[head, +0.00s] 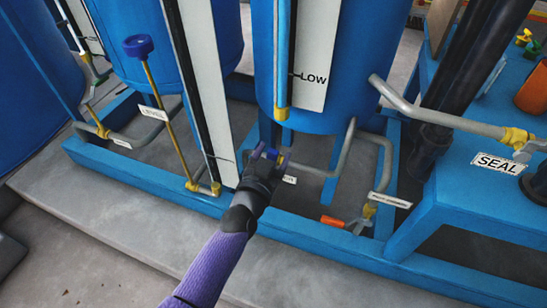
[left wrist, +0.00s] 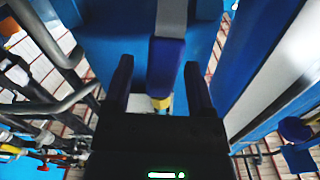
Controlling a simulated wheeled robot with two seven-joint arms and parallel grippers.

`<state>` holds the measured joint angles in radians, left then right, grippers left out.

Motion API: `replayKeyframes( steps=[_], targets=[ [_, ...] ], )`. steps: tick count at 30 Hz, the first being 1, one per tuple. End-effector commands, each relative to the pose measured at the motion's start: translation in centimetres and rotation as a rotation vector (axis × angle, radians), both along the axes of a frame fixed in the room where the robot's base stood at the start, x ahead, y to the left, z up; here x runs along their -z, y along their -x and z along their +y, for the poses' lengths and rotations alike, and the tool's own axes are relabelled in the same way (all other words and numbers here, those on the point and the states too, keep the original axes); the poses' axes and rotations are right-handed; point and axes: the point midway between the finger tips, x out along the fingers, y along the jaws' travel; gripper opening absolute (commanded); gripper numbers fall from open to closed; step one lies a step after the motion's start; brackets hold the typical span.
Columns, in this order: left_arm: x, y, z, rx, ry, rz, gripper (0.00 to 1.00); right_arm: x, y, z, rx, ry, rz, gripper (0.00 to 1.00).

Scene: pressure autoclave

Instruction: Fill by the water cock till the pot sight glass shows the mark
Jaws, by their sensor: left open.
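A cock with a blue handle (left wrist: 166,62) sits on a yellow fitting below the middle blue tank (head: 345,70). My left gripper (head: 269,157) is open at this cock. In the left wrist view the blue handle stands between the two fingers (left wrist: 159,88), with gaps beside it. A small label (head: 289,180) by the cock is partly hidden and unreadable. A sight glass tube (head: 284,50) runs down the middle tank beside a white board marked LOW (head: 315,55). No water level can be made out in it. My right gripper is not in view.
A grey pipe with an orange-handled valve (head: 333,221) is right of my gripper. Left stands another white gauge board (head: 205,90) and a yellow rod with a blue knob (head: 138,46). A blue frame (head: 310,235) edges the concrete step. A SEAL label (head: 498,163) is at right.

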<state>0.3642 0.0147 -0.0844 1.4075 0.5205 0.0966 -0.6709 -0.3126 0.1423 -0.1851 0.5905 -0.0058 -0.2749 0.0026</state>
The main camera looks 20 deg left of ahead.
Motion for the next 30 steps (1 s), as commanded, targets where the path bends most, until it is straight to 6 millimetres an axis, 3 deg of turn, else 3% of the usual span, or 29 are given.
replayKeyframes(
  steps=[7, 17, 30],
  targets=[
    [-0.09, -0.12, 0.01, 0.0, 0.0, 0.0, 0.71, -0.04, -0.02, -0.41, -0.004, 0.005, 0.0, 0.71],
    [-0.08, -0.1, 0.02, -0.001, 0.0, 0.0, 0.01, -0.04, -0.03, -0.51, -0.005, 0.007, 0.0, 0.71],
    [-0.04, -0.08, 0.03, -0.001, 0.0, 0.0, 0.0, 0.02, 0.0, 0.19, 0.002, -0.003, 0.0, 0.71]
  ],
)
